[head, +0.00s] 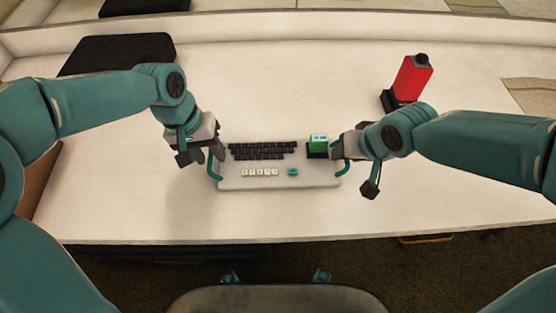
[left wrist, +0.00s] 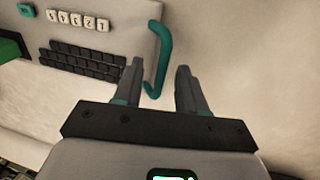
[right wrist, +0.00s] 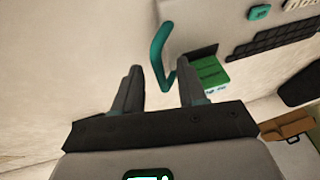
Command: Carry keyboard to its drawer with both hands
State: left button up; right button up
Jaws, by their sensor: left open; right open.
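The keyboard (head: 240,183) is a pale grey board with black keys, a row of white keys and a teal key, lying on the white table. A teal handle stands at each end, the left one (left wrist: 164,50) and the right one (right wrist: 157,50). My left gripper (head: 200,155) is open at the left handle, whose end shows between its fingers in the left wrist view. My right gripper (head: 355,168) is open at the right handle, whose end shows between its fingers in the right wrist view. I cannot make out the drawer for certain.
A red upright object (head: 411,80) on a dark base stands at the back right. A flat black piece (head: 120,50) lies at the back left. The table's front edge (head: 300,240) is clear.

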pick_arm(q)
grip_shut()
pick_arm(e)
grip_shut()
pick_arm(q)
jog(key=shift+w, duration=0.1)
pick_arm(e)
jog(key=shift+w, duration=0.1)
dwell(1.1)
